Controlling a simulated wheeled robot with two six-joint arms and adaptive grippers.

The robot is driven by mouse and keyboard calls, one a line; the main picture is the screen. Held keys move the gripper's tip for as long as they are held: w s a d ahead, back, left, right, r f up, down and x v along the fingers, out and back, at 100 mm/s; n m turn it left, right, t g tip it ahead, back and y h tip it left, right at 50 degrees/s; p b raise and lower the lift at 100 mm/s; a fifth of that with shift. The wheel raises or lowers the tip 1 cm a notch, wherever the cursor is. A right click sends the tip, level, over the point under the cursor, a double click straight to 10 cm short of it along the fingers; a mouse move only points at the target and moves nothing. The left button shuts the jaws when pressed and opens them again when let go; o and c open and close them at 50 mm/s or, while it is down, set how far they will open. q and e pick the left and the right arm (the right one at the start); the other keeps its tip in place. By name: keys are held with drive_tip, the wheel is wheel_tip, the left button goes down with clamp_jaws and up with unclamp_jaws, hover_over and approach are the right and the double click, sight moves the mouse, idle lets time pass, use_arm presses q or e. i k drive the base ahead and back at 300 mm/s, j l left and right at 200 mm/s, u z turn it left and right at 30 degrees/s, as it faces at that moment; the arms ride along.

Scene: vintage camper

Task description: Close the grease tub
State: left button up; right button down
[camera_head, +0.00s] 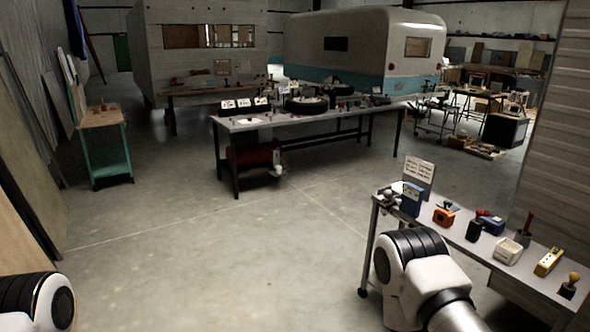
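I cannot pick out the grease tub for sure. A small off-white, open-topped container (508,251) stands on the right-hand metal table; I cannot tell whether it is the tub. Small items on the middle workbench are too small to identify. Only black-and-white links of my arms show, one at the lower left corner and one at the bottom right of centre. Neither gripper is in view.
The right-hand table (455,240) also bears a blue box (411,199), an orange item (444,215) and a yellow item (548,262). A long workbench (300,118) stands mid-room and a teal-legged stand (104,118) at left. The concrete floor (200,245) between is clear.

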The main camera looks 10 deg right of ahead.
sight(506, 251)
drive_tip(key=i+l+z, duration=0.2)
drive_tip(key=i+z, duration=0.2)
drive_tip(key=i, duration=0.8)
drive_tip(key=i+j+z, duration=0.15)
drive_tip(key=i+z, duration=0.25)
drive_tip(key=i, duration=0.85)
drive_tip(key=i+z, duration=0.3)
drive_tip(key=z, duration=0.15)
drive_tip(key=i+j+z, duration=0.15)
drive_tip(key=i+z, duration=0.15)
drive_tip(key=z, duration=0.15)
drive_tip(key=i+j+z, duration=0.25)
drive_tip(key=z, duration=0.2)
drive_tip(key=i+j+z, duration=0.1)
drive_tip(key=z, duration=0.6)
